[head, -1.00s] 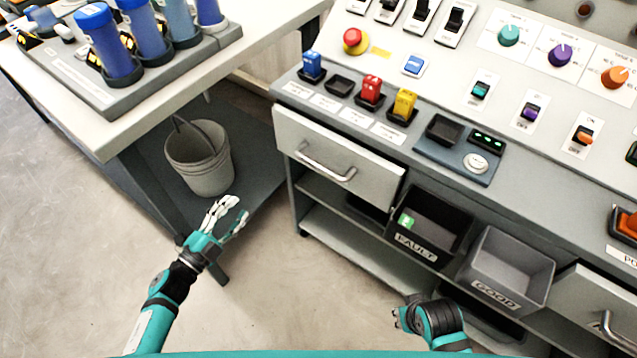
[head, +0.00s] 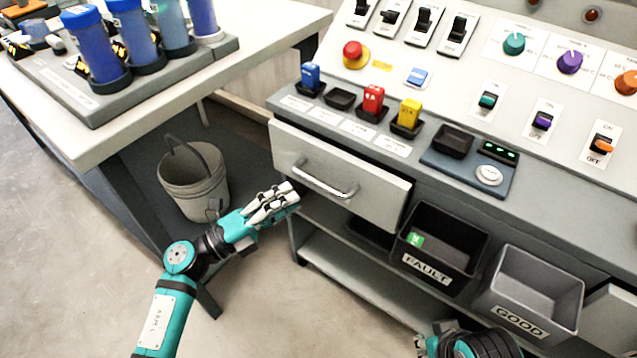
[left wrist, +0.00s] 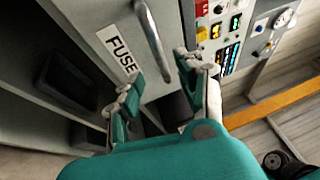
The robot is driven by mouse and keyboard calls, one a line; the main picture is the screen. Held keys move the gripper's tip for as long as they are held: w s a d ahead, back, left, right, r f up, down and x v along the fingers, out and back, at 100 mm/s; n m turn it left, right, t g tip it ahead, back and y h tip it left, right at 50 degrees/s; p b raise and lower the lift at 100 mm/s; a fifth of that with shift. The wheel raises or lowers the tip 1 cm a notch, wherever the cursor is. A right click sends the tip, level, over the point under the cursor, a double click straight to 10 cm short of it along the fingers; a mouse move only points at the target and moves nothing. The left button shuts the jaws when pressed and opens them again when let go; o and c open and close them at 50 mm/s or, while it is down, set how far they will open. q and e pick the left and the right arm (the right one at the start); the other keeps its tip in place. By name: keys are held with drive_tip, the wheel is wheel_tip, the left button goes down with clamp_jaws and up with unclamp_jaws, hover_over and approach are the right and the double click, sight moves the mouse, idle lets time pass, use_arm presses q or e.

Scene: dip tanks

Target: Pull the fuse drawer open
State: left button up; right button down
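The fuse drawer (head: 375,205) is a pale grey front under the left end of the console, and it looks shut. Its silver bar handle (head: 325,180) is bare. In the left wrist view the handle (left wrist: 154,42) runs beside the FUSE label (left wrist: 118,52). My left gripper (head: 280,200) is just below and left of the handle in the head view. In the left wrist view my left gripper (left wrist: 158,72) is open, its fingers apart, with the handle ahead between them and not held. My right gripper (head: 422,343) is only partly in view at the bottom edge.
A FAULT bin (head: 440,248) and a GOOD bin (head: 530,290) sit right of the drawer, below the console. A grey bucket (head: 193,180) stands left, under the table (head: 100,140) with blue cylinders. Blue, red and yellow fuses (head: 373,100) stand above the drawer.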

sight(319, 182)
use_arm(q)
drive_tip(key=x, duration=0.7)
drive_tip(key=shift+w+d, duration=0.2)
drive_tip(key=shift+d, duration=0.1)
drive_tip(key=shift+c, duration=0.5)
clamp_jaws()
drive_tip(key=shift+f, duration=0.1)
